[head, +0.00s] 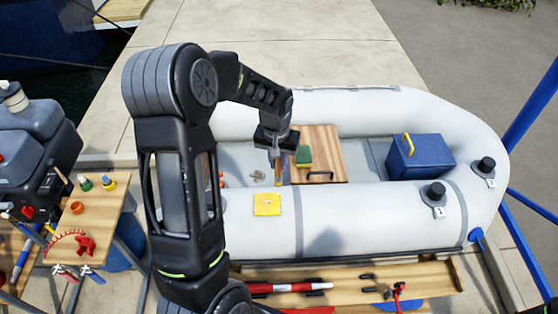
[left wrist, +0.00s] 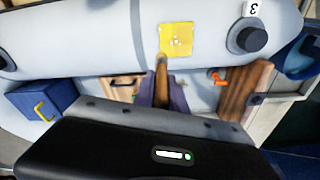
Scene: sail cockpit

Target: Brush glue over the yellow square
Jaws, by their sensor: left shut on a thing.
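The yellow square (head: 267,204) lies flat on the near grey tube of the inflatable boat. In the left wrist view the yellow square (left wrist: 178,40) shows a few pale specks near its middle. My left gripper (head: 278,151) is shut on a brush (head: 278,172) with a brownish shaft, pointing down. The brush (left wrist: 161,72) also shows in the left wrist view, its tip close to the square's edge. In the head view the tip is just beyond the square's far edge; I cannot tell whether it touches the tube. My right gripper is not in view.
A blue box (head: 420,157) stands right. A black valve (head: 434,193) rises from the near tube.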

